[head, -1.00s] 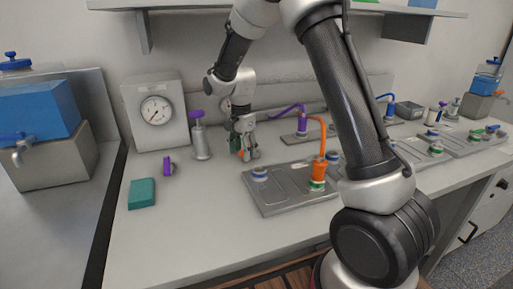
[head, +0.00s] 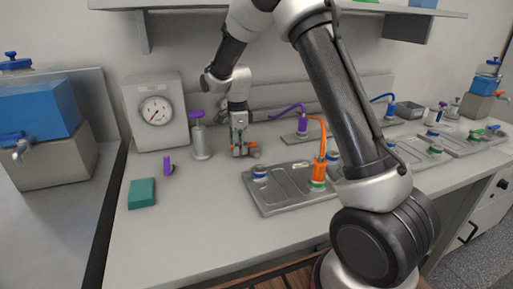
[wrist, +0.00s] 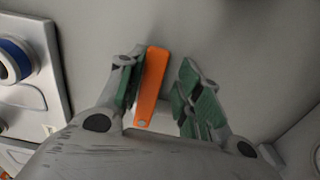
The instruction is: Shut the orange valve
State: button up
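The orange valve handle (wrist: 151,86) is a flat bar in the wrist view, lying between my gripper's green finger pads, close to the left pad. Whether it touches that pad I cannot tell. My gripper (wrist: 160,92) is open, with a clear gap between the bar and the right pad. In the head view my gripper (head: 240,152) points down at the bench, right of the purple-topped grey cylinder. A small orange part (head: 254,152) shows just right of the fingers. The valve's body is mostly hidden by my gripper.
A gauge box (head: 155,112) and a purple-topped cylinder (head: 200,140) stand left of my gripper. A teal block (head: 142,194) and a small purple piece (head: 168,164) lie front left. A grey tray (head: 285,200) with an orange-cabled connector (head: 319,170) is at front right.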

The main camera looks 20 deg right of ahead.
jog(key=shift+r, duration=0.15)
notch_tip(320, 180, up, 8)
jog(key=shift+w, duration=0.15)
dwell(0.5)
dwell(0.3)
